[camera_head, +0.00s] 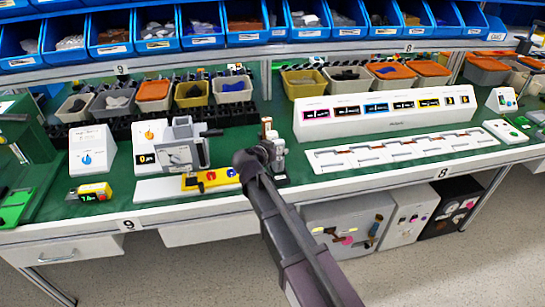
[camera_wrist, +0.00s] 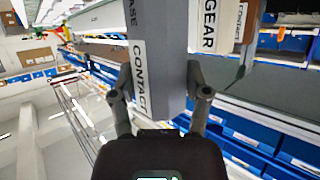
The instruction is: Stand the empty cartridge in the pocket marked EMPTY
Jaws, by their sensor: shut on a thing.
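My gripper (camera_wrist: 163,92) has its two fingers on either side of a grey block (camera_wrist: 172,60) with a white label reading CONTACT, and is shut on it. I cannot tell whether this block is the empty cartridge. A label reading GEAR (camera_wrist: 208,25) shows just to its right. In the head view my gripper (camera_head: 265,150) is by a small upright grey and tan group (camera_head: 277,146) on the green bench, partly hidden by my arm. No pocket marked EMPTY can be read in either view.
Left of my gripper are a yellow fixture (camera_head: 212,179) and a grey machine (camera_head: 184,146) on a white base. Right are a white tray (camera_head: 400,148) with slots and a white display console (camera_head: 385,112). Open bins (camera_head: 235,88) stand behind. Little bench is clear around the gripper.

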